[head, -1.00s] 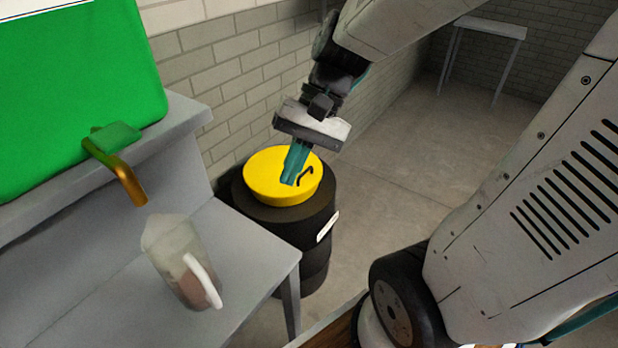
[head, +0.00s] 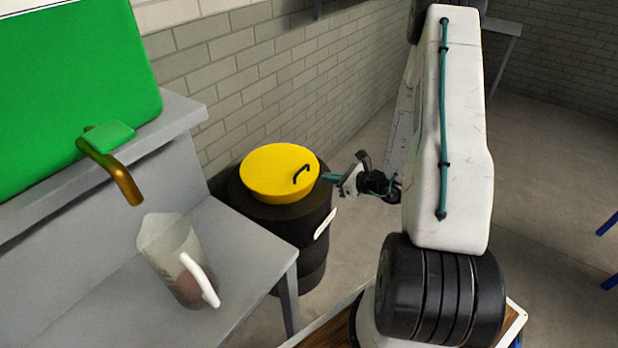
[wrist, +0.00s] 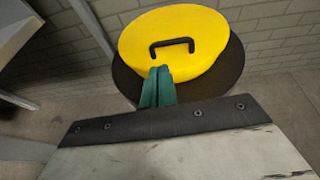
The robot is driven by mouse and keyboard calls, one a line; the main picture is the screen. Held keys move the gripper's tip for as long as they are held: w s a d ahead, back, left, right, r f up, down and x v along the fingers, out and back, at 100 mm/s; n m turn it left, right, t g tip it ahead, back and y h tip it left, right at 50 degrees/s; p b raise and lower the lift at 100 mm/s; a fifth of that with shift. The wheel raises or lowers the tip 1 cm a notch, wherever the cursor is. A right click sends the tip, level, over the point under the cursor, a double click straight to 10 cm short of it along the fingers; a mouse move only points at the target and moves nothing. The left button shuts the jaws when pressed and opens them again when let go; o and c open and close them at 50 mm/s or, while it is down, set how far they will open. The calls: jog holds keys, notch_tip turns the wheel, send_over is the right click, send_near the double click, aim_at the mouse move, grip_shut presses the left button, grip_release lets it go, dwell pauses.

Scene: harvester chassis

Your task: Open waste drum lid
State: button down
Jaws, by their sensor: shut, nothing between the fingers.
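The waste drum (head: 300,228) is black and stands on the floor beside the grey bench. Its yellow lid (head: 268,172) sits on top, with a black bar handle (head: 301,173) on the right part of its upper face. My gripper (head: 326,178) is shut and empty, just right of the lid at about its height. In the wrist view the shut teal fingers (wrist: 159,72) point at the lid (wrist: 200,30), their tips just below the black handle (wrist: 172,46). I cannot tell whether the tips touch the lid; they are not around the handle.
A grey bench (head: 235,235) to the left holds a clear jug (head: 175,255) with a white handle. A green tank (head: 70,90) with a brass tap (head: 118,178) stands above it. A brick wall (head: 240,80) runs behind the drum. Floor is open to the right.

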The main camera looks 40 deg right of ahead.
aim_at(309, 182)
jog(key=shift+m+h, duration=0.4)
jog(key=x, duration=0.3)
jog(key=f+x, duration=0.1)
jog(key=x, duration=0.2)
jog(key=d+x, duration=0.1)
jog(key=x, duration=0.2)
jog(key=shift+w+a+f, duration=0.2)
jog(key=shift+w+f, duration=0.05)
jog(key=shift+f, duration=0.05)
